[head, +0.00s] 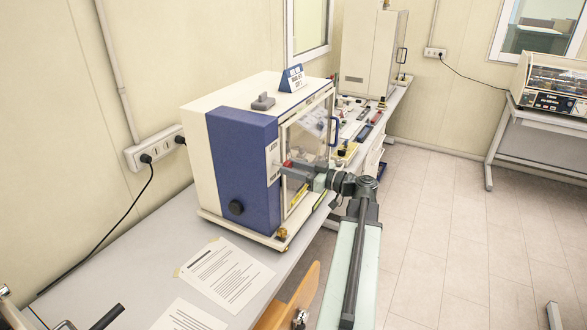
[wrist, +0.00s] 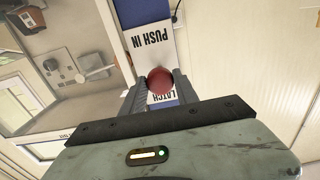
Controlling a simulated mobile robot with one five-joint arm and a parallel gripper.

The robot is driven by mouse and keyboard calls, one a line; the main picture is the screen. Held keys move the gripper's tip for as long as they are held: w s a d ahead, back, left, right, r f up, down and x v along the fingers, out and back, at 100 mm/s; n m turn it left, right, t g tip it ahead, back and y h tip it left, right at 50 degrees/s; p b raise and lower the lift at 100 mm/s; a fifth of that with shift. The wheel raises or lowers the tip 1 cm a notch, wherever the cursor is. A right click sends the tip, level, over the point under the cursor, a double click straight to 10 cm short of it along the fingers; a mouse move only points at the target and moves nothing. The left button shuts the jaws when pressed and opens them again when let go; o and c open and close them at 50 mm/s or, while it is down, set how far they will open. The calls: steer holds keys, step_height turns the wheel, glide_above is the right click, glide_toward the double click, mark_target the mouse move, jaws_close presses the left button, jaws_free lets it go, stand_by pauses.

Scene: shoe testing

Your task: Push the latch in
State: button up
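The latch is a small red knob on the front of a blue and cream test machine (head: 238,160). The red knob (head: 287,163) shows at the tip of my gripper (head: 296,173) in the head view. In the wrist view the knob (wrist: 160,80) lies between the two grey fingertips of my gripper (wrist: 160,84). The fingers are apart, one on each side of it; whether they touch it I cannot tell. A white label (wrist: 152,42) reads "PUSH IN" above the knob and "LATCH" below it. The fingers partly cover the label.
The machine stands on a grey bench (head: 150,240) with paper sheets (head: 226,274) in front. Its clear door (head: 305,135) with a blue handle is right of the latch panel. A wooden chair back (head: 295,300) is near the bench edge. Open floor (head: 455,230) lies to the right.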

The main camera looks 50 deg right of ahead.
jaws_close()
stand_by(1.1)
